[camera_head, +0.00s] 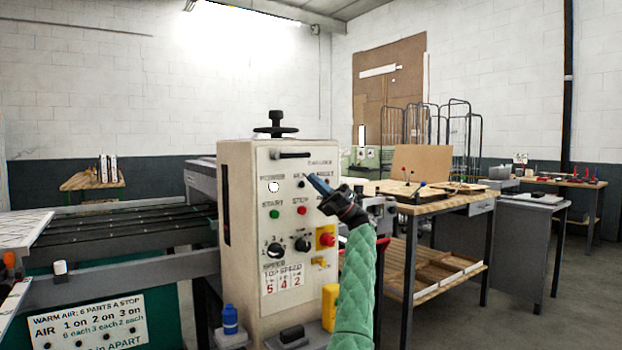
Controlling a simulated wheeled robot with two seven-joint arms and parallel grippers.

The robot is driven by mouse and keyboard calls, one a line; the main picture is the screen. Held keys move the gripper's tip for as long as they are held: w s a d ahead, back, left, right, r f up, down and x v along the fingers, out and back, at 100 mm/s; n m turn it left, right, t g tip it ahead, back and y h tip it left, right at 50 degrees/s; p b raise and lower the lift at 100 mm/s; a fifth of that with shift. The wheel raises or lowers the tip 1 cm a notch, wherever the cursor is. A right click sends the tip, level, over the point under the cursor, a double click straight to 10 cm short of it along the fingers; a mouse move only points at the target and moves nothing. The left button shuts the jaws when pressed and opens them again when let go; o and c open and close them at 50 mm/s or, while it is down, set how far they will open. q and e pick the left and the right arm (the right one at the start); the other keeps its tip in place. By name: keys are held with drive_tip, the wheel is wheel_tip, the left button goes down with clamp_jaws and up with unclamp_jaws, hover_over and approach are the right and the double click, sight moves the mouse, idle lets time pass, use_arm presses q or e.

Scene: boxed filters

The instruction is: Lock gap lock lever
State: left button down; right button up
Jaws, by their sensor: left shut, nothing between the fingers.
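The control cabinet (240,255) is a beige box in the middle of the view. A black horizontal lever (292,155) sits near the top of its front panel, with a small blurred label beside it that seems to read gap lock. A black handwheel (276,124) stands on top of the cabinet.
The panel carries a green button (274,214), a red button (302,210), speed knobs (302,245) and a red stop knob on yellow (327,239). A conveyor (120,235) runs to the left. A wooden workbench (440,205) stands to the right. A blue bottle (230,320) stands low in front.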

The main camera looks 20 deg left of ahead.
use_arm(q)
drive_tip(key=v, duration=0.8)
drive_tip(key=shift+w+d, duration=0.35)
drive_tip(key=shift+d, duration=0.05)
